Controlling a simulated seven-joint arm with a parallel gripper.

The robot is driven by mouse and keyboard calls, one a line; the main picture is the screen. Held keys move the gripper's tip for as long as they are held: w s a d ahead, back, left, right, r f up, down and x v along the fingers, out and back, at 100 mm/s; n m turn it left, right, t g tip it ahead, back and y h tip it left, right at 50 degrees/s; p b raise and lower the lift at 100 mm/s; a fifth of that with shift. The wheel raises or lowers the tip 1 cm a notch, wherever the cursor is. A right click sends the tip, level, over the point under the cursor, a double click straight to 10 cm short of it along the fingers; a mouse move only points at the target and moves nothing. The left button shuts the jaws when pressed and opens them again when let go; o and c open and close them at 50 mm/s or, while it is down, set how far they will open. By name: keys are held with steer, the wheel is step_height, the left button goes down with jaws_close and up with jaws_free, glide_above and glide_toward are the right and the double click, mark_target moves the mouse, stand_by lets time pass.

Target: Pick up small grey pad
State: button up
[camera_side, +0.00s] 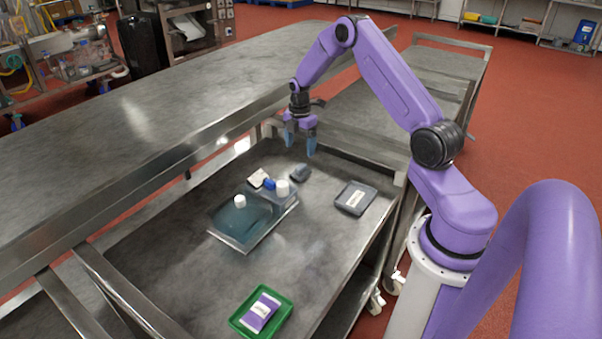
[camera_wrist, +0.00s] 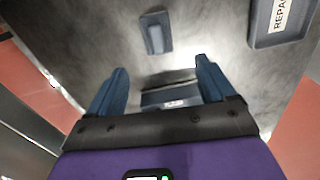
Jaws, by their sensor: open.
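The small grey pad (camera_side: 300,173) lies on the metal cart top in the side view, a small dark grey block. In the wrist view the pad (camera_wrist: 155,33) lies flat near the top middle, beyond my fingertips, with a raised narrower part along it. My gripper (camera_side: 300,143) hangs above the pad in the side view, apart from it, with its blue fingers pointing down. In the wrist view my gripper (camera_wrist: 161,65) has its two fingers spread wide, with nothing held between them.
A grey tray with a labelled top (camera_side: 355,198) lies right of the pad. A clear tray (camera_side: 237,243) with white-capped items lies left of it. A green tray (camera_side: 238,322) holds a purple packet (camera_side: 261,311) in front. A raised metal table (camera_side: 130,130) borders the left.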

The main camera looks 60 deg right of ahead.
mark_target(300, 166)
step_height(300, 166, down, 5)
steer(key=shift+f, duration=0.2)
steer(key=shift+w+d+f, duration=0.1)
steer(key=shift+d+f, duration=0.05)
steer(key=shift+f, duration=1.15)
steer(key=shift+w+d+f, duration=0.1)
steer(key=shift+f, duration=1.2)
steer(key=c, duration=1.1)
